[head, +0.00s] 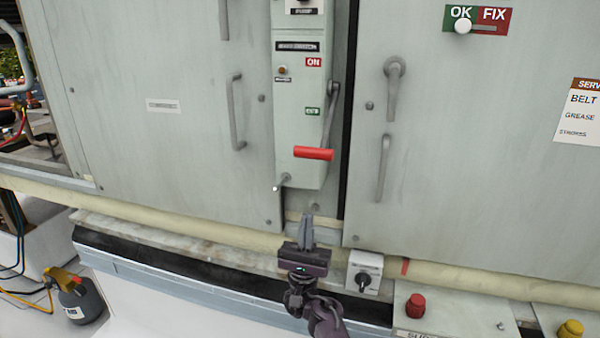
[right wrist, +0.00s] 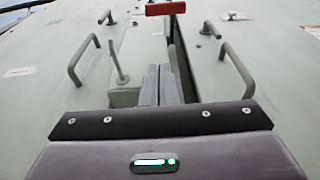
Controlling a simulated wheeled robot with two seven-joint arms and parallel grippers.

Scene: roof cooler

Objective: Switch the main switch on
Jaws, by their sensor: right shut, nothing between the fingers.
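The red handle also shows at the top of the right wrist view (right wrist: 165,8). My right gripper (head: 307,217) is shut and empty, below the red handle and apart from it. My left gripper is not in view.
Door handles (head: 236,112) (head: 383,168) stick out on both sides. A small peg (head: 281,181) juts from the box's lower left. A rotary switch box (head: 365,272) and a red button (head: 415,305) sit low at the right. An OK/FIX slider (head: 463,27) is at the upper right.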

